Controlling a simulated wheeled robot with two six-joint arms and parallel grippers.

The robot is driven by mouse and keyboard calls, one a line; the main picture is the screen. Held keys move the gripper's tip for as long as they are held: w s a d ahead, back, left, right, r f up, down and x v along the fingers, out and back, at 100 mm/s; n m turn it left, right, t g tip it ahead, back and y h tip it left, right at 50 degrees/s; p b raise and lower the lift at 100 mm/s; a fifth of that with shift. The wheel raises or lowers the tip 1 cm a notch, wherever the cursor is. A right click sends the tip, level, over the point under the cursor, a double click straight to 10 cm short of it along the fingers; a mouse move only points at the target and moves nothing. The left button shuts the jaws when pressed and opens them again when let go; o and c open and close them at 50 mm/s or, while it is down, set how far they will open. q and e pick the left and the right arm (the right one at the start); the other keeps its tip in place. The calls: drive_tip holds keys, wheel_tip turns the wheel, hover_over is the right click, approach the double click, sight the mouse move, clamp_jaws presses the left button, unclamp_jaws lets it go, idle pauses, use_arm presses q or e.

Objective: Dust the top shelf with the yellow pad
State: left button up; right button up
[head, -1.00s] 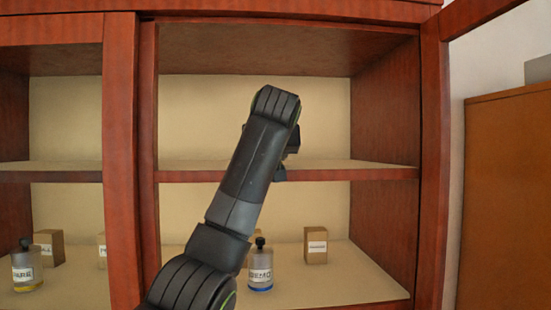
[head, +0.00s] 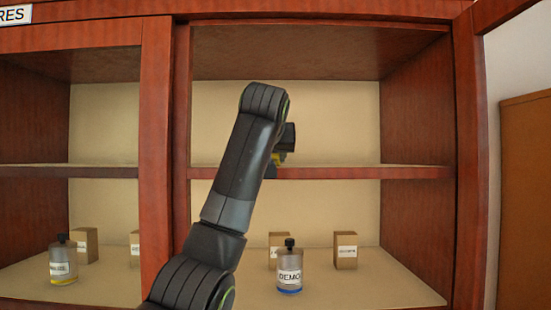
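The top shelf (head: 350,171) is a board with a red-brown front edge and a pale top, in the right bay of the cabinet in the head view. My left arm reaches up across the bay from below. Its gripper (head: 277,160) is at the height of the shelf board, partly hidden behind my own arm. A small part of the yellow pad (head: 278,157) shows at the gripper, which appears shut on it. The rest of the pad and most of the fingers are hidden, so I cannot tell whether the pad touches the shelf. My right gripper is not in view.
A bottle with a blue base (head: 289,270) and small boxes (head: 345,252) stand on the lower shelf. A post (head: 157,150) divides off the left bay, which holds another bottle (head: 62,262). The visible top shelf is clear.

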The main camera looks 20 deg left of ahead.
use_arm(q)
drive_tip(key=shift+d, duration=1.95)
drive_tip(key=shift+s+d+p, duration=0.15)
drive_tip(key=shift+d+p, duration=0.35)
drive_tip(key=shift+d, duration=0.4)
drive_tip(key=shift+d+f, duration=0.1)
drive_tip(key=shift+d, duration=0.75)
drive_tip(key=shift+s+d+p, duration=0.1)
drive_tip(key=shift+d+p, duration=0.5)
drive_tip(key=shift+d, duration=1.2)
drive_tip(key=o, duration=1.1)
drive_tip(key=shift+a, duration=0.25)
drive_tip(key=shift+d, duration=0.1)
